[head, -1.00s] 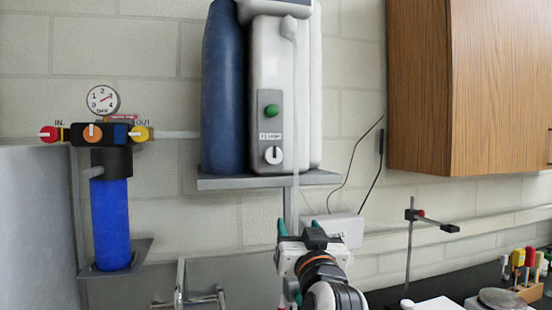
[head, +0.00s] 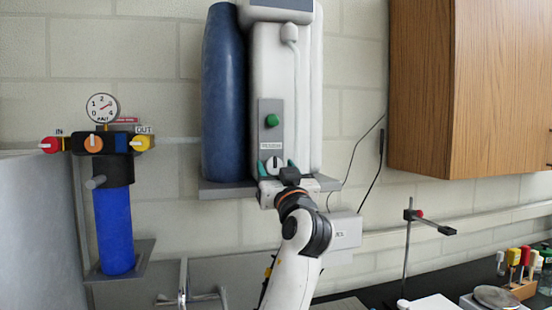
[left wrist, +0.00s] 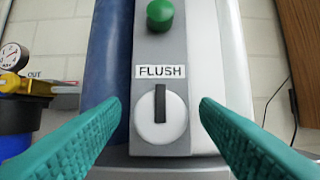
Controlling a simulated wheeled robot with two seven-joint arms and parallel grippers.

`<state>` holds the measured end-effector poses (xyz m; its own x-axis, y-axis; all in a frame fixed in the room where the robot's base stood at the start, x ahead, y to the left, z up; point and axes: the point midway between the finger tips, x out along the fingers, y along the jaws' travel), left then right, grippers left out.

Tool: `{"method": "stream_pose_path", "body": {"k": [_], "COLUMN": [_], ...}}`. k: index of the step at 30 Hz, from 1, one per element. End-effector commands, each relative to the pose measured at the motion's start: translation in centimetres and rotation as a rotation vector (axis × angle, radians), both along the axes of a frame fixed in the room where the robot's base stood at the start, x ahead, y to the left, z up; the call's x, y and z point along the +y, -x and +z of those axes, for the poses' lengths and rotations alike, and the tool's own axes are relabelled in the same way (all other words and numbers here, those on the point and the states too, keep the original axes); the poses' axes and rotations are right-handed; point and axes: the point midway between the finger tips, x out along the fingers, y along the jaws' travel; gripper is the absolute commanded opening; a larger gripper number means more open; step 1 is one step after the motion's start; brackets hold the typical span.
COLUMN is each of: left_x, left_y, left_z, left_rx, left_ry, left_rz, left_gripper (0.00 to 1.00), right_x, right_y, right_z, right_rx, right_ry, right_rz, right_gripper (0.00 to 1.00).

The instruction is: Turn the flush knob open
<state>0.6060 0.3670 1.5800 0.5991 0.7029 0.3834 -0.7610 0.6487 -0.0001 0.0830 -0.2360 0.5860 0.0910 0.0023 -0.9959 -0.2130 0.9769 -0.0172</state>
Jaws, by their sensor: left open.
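The flush knob (left wrist: 161,128) is a white round dial with a dark upright bar, under a label reading FLUSH (left wrist: 161,71). It sits low on the grey panel (head: 271,138) of the white wall unit (head: 303,95); in the head view the knob (head: 275,162) shows between my fingertips. My left gripper (head: 277,168) is open and empty, its teal fingers one on each side of the knob. In the left wrist view the fingertips (left wrist: 158,104) stand wide of the dial, with gaps both sides. My right gripper is not in view.
A green button (head: 271,120) sits above the label. A blue cylinder (head: 224,100) stands left of the unit, on the same grey shelf (head: 222,190). A filter with a gauge (head: 102,107) and coloured knobs hangs farther left. A wooden cabinet (head: 430,90) is at right.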

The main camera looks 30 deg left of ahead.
Motion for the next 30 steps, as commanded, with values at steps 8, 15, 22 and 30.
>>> {"method": "stream_pose_path", "body": {"k": [8,15,22,30], "left_x": [0.7,0.6,0.6,0.6], "left_y": [-0.6,-0.6,-0.6,-0.6], "left_z": [0.3,0.2,0.2,-0.1], "left_rx": [0.0,0.001,0.0,-0.038], "left_ry": [0.001,0.001,0.001,0.035], "left_rz": [-0.001,-0.001,-0.001,-0.003], "left_gripper": [0.56,0.4,0.13,0.13], "right_x": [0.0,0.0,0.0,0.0], "right_y": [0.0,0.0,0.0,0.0], "right_z": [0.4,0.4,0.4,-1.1], "right_rx": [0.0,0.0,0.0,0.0], "right_ry": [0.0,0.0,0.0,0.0], "right_rz": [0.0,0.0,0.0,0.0], "right_gripper": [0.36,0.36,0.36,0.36]}}
